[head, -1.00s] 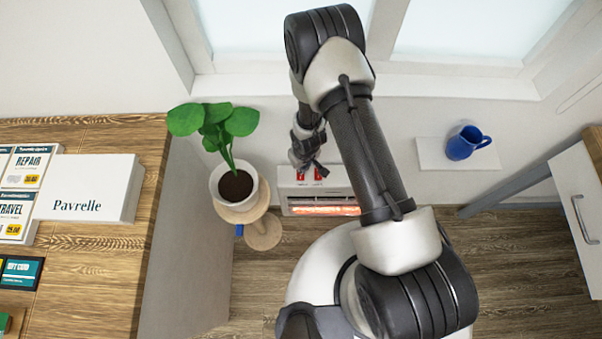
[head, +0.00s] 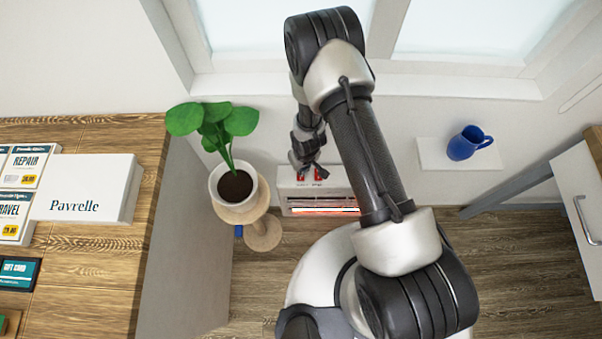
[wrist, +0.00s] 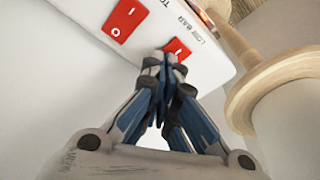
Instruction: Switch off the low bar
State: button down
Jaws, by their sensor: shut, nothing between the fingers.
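The white heater (head: 342,196) stands on the floor below the window, with a thin reddish glow (head: 330,209) in its front. Two red rocker switches sit on its top. In the wrist view the switch beside the words LOW BAR (wrist: 178,47) is at my fingertips, which hide part of it; its I mark shows. The other red switch (wrist: 124,20), with I and O marks, is clear of the fingers to the left. My gripper (wrist: 168,58) is shut and empty, its tips at the LOW BAR switch, seemingly touching it. In the head view my gripper (head: 309,170) is over the heater's top.
A potted plant (head: 234,186) on a round wooden stand (head: 262,233) is close on the heater's left. A blue jug (head: 466,143) stands on a white wall shelf (head: 432,154) to the right. A wooden counter (head: 95,245) is at the left.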

jog(key=shift+r+p, duration=2.45)
jog(key=shift+r, duration=1)
